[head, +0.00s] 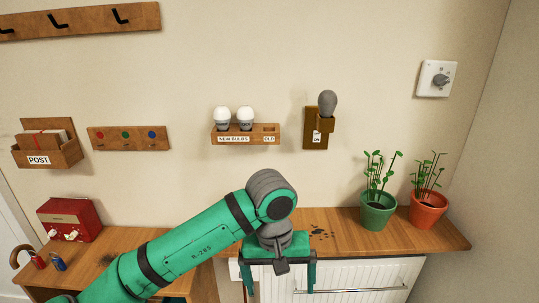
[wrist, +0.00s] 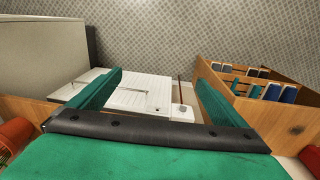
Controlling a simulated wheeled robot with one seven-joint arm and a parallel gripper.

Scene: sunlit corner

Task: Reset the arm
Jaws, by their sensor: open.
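My green arm reaches up from the lower left in the head view and bends at a grey elbow joint. My gripper (head: 279,285) hangs in front of the white-fronted cabinet, below the counter top's level in the picture. Its two green fingers are spread apart with nothing between them. In the wrist view my gripper (wrist: 158,92) is also open and empty, with the white cabinet front and the floor beyond it.
A wooden counter (head: 340,224) carries a green pot (head: 377,212) and a red pot (head: 428,210) at right. A bulb rack (head: 245,138), a grey bulb in a holder (head: 327,103), a post box (head: 38,158) and a dial (head: 436,79) are wall-mounted. A red box (head: 69,219) stands left.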

